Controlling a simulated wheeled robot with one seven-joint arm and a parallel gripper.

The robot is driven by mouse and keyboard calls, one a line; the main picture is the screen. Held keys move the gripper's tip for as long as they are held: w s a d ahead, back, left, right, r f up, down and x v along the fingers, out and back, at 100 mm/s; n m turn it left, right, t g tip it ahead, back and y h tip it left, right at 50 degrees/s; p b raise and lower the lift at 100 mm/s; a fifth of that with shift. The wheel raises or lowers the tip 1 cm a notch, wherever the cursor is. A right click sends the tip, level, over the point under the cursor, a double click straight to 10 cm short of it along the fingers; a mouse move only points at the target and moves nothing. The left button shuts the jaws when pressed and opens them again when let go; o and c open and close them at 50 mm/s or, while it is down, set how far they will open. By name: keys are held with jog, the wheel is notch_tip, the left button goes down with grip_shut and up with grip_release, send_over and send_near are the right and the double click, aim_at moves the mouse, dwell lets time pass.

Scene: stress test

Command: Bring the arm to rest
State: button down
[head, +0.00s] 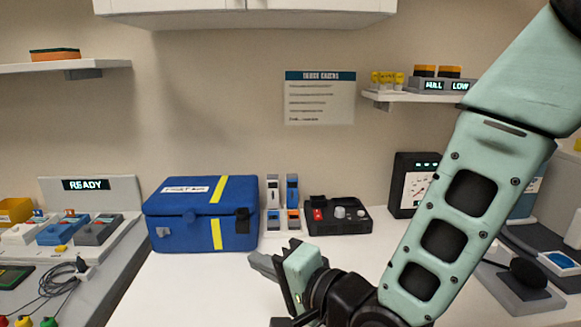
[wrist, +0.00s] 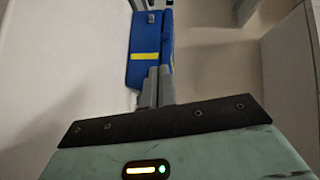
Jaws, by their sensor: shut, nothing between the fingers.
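My gripper (head: 262,262) is in the lower middle of the head view, above the white counter and in front of the blue case. In the wrist view its two grey fingers (wrist: 158,88) are together, with nothing seen between them. My pale green arm (head: 455,185) comes down from the upper right of the head view and bends at the bottom toward the gripper. The gripper appears apart from the objects around it.
A blue case (head: 185,240) with yellow bands stands on the white counter (head: 180,290). Behind are small upright devices (head: 292,190), a black control box (head: 350,222) and a dial meter (head: 404,185). A left bench holds coloured blocks and cables (head: 55,285). The counter's front left is clear.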

jog(key=d+f+n+g+h+b, duration=0.1)
jog(key=f, duration=0.1)
jog(key=s+d+f+n+g+h+b, duration=0.1)
jog(key=f+n, duration=0.1)
jog(key=s+d+f+n+g+h, duration=0.1)
jog(key=f, duration=0.1)
jog(key=shift+s+n+b, duration=0.1)
jog(key=shift+n+b, duration=0.2)
jog(key=shift+b, duration=0.1)
jog(key=s+d+f+n+g+h+b, duration=0.3)
jog(key=s+d+n+g+h, duration=0.15)
jog(key=s+d, duration=0.35)
jog(key=s+d+f+n+g+h+b, duration=0.3)
jog(key=s+d+f+n+h, duration=0.15)
jog(key=s+d, duration=0.25)
notch_tip(320, 180, up, 15)
jog(key=p, duration=1.3)
jog(key=shift+s+d+f+p, duration=0.15)
jog(key=shift+s+d+p, duration=0.05)
jog(key=shift+p, duration=0.1)
